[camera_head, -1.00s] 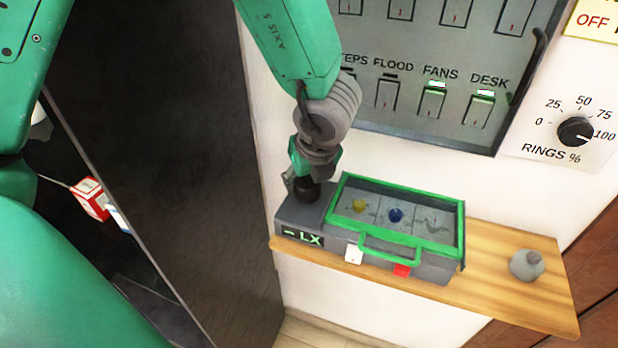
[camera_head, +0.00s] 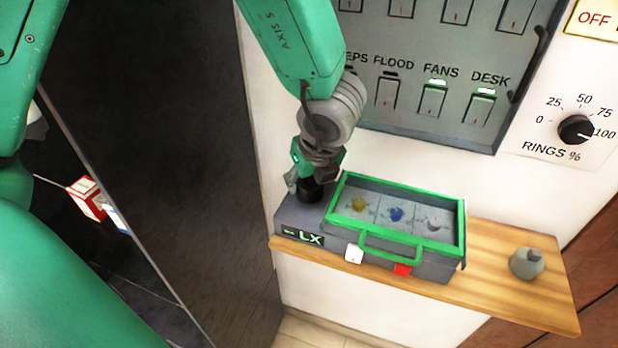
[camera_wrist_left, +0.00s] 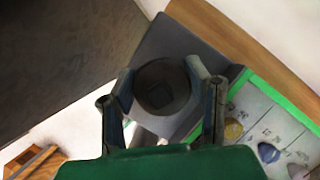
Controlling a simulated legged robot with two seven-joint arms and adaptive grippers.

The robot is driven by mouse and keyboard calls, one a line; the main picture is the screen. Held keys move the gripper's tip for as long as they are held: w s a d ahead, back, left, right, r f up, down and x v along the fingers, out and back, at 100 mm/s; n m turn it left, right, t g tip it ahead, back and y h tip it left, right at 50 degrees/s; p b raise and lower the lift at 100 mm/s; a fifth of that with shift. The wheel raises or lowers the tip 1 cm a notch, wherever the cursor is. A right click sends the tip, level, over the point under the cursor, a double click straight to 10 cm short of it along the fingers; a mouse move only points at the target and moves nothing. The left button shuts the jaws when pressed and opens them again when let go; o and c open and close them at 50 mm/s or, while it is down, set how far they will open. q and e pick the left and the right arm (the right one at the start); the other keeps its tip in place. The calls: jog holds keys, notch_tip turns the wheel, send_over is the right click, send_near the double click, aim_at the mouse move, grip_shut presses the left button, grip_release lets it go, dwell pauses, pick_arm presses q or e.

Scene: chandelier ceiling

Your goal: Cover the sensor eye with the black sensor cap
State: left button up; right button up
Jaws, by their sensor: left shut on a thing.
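My left gripper (camera_head: 309,186) is shut on the black sensor cap (camera_head: 310,190), a dark round piece. The cap sits at the left end of the grey box, over the top of the meter block (camera_head: 290,215) marked "LX". In the left wrist view the cap (camera_wrist_left: 162,87) shows between the two fingers, above the grey block top (camera_wrist_left: 170,45). I cannot tell whether the cap touches the block. The sensor eye is not visible; the cap and gripper hide that spot. My right gripper is not in view.
A green-framed tray (camera_head: 462,230) with yellow, blue and grey pieces adjoins the block. A wooden shelf (camera_head: 500,290) carries both, with a grey round object (camera_head: 527,263) at right. A switch panel (camera_head: 410,70) and a knob (camera_head: 576,130) are on the wall. A dark door (camera_head: 160,150) stands left.

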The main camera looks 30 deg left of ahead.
pick_arm(q)
jog(key=shift+f+b, duration=0.35)
jog(key=shift+f, duration=0.1)
jog(key=o, duration=0.7)
jog(key=shift+o, duration=0.2)
jog(key=p+v, duration=0.7)
jog(key=v, duration=0.4)
jog(key=shift+p, duration=0.35)
